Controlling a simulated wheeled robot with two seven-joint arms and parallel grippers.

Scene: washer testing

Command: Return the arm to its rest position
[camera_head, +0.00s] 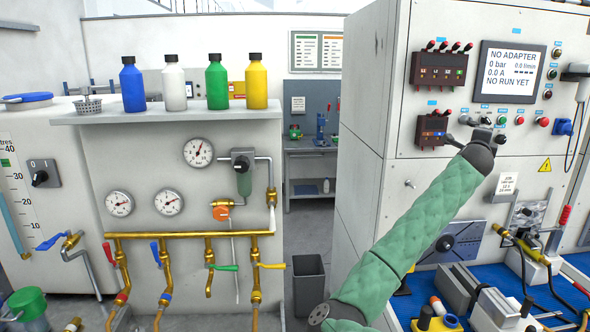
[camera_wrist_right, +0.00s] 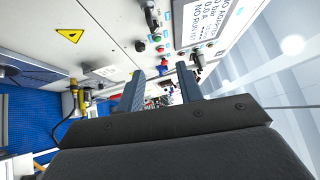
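My right arm, in a green padded sleeve (camera_head: 420,225), rises from the bottom middle of the head view across the front of the test cabinet (camera_head: 385,130). Its gripper (camera_head: 470,130) is small and partly hidden by the wrist there, in front of the panel's buttons. In the right wrist view the gripper (camera_wrist_right: 160,88) has its two dark fingers apart, with nothing seen held between them. I cannot tell whether a fingertip touches the panel. My left gripper is not in view.
The panel carries a screen (camera_head: 508,72) reading "NO ADAPTER" and "NO RUN YET". Below lies a blue bench mat (camera_head: 575,295) with fittings and clamps. To the left are brass pipes (camera_head: 190,235), gauges and a shelf (camera_head: 170,116) with bottles. A grey bin (camera_head: 308,285) stands between.

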